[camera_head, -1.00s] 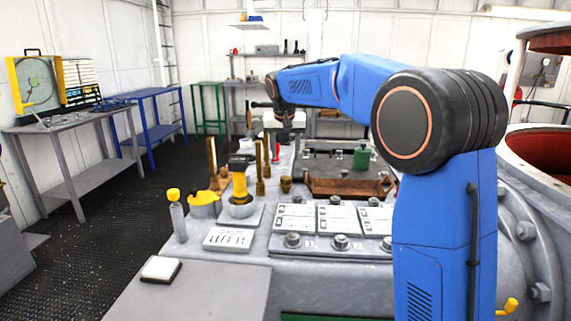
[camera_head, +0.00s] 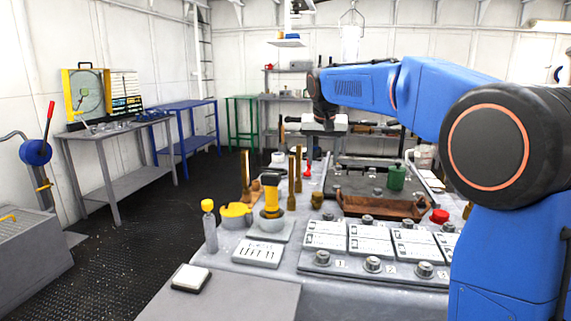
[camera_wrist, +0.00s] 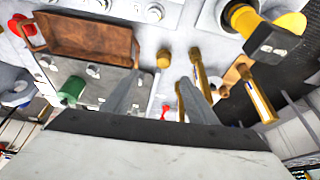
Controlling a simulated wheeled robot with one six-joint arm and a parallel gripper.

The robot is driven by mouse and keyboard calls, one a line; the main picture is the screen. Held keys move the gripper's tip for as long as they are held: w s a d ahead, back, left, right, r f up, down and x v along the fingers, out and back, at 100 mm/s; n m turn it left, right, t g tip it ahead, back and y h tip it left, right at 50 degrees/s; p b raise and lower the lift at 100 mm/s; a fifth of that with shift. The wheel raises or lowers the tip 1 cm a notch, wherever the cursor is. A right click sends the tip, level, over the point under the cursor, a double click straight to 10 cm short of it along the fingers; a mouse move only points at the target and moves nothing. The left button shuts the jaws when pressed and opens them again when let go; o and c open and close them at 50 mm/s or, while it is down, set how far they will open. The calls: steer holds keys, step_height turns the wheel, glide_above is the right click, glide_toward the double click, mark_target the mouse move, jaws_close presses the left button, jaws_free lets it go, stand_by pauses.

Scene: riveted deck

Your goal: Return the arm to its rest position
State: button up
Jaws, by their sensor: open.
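My blue arm reaches over the grey workbench (camera_head: 330,290) from the right of the head view. Its far end bends down to my gripper, which is small and unclear in that view. In the wrist view my gripper (camera_wrist: 162,72) shows two grey fingers, spread apart with nothing between them. Below and beyond the fingers are a brown tray (camera_wrist: 90,40), a green cylinder (camera_wrist: 72,88) and upright brass rods (camera_wrist: 200,72). The fingers appear apart from all of these.
The bench holds a yellow-and-black tool (camera_head: 271,197), a yellow-capped bottle (camera_head: 209,225), the brown tray (camera_head: 372,207), the green cylinder (camera_head: 397,177) and a red knob (camera_head: 439,215). A grey table (camera_head: 110,138) and blue table (camera_head: 185,112) stand left. The dark floor between is clear.

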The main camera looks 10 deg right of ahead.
steer(key=s+d+f+n, duration=0.1)
steer(key=s+d+f, duration=0.1)
steer(key=s, duration=0.7)
steer(key=s+d+f, duration=0.2)
steer(key=s, duration=0.7)
steer(key=s+d+f+n, duration=0.1)
steer(key=s+d, duration=0.2)
steer(key=s, duration=0.5)
steer(key=s+f, duration=0.7)
steer(key=s, duration=0.3)
steer(key=s+d+f+y, duration=0.1)
steer(key=s+f, duration=0.7)
steer(key=s, duration=0.3)
steer(key=shift+d+f+n+t, duration=0.2)
steer(key=shift+n+t, duration=0.1)
steer(key=shift+n, duration=0.1)
